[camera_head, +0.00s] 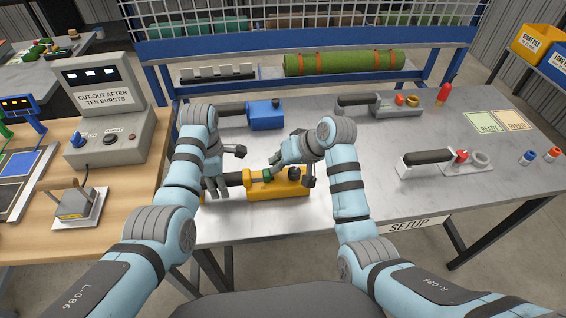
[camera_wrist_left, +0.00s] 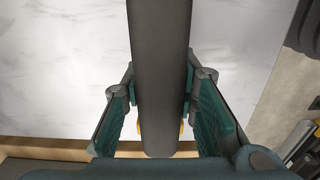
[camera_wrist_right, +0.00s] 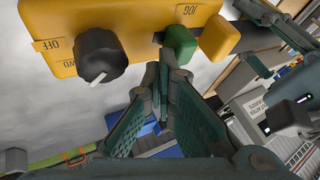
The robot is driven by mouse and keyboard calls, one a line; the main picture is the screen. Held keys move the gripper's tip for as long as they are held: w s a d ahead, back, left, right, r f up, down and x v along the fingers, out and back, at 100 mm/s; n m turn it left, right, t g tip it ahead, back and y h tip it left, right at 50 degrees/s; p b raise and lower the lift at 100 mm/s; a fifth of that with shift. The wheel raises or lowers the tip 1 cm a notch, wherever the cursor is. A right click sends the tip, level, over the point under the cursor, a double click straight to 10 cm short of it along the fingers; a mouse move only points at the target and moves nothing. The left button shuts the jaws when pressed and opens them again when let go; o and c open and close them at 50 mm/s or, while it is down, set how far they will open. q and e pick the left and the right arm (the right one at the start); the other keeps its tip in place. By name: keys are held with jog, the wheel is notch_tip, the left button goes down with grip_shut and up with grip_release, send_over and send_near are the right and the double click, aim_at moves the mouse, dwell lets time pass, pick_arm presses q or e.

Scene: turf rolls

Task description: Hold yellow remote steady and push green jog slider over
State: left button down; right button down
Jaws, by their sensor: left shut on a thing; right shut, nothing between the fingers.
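The yellow remote (camera_head: 290,186) lies near the front edge of the grey workbench, its black handle (camera_head: 228,180) toward the left. My left gripper (camera_head: 216,186) is shut around this handle; the dark handle (camera_wrist_left: 160,80) fills the middle of the left wrist view between the fingers. The green jog slider (camera_head: 267,175) also shows in the right wrist view (camera_wrist_right: 180,44), below the JOG label, between a black knob (camera_wrist_right: 98,57) and a yellow block (camera_wrist_right: 219,38). My right gripper (camera_wrist_right: 167,62) is shut and empty, its tips right beside the slider. I cannot tell whether they touch.
A blue device (camera_head: 265,114) with a dark handle stands behind the remote. Two grey devices, one at the back (camera_head: 398,104) and one at the right (camera_head: 465,161), lie on the bench. A green turf roll (camera_head: 345,62) lies behind. Bench space right of the remote is clear.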

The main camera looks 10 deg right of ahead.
pick_arm(q)
jog(key=shift+s, duration=0.1)
pick_arm(e)
jog(key=shift+a, duration=0.8)
dwell(1.0)
jog(key=v, duration=1)
jog(key=shift+s, duration=0.1)
pick_arm(q)
jog(key=c, duration=1.2)
grip_release()
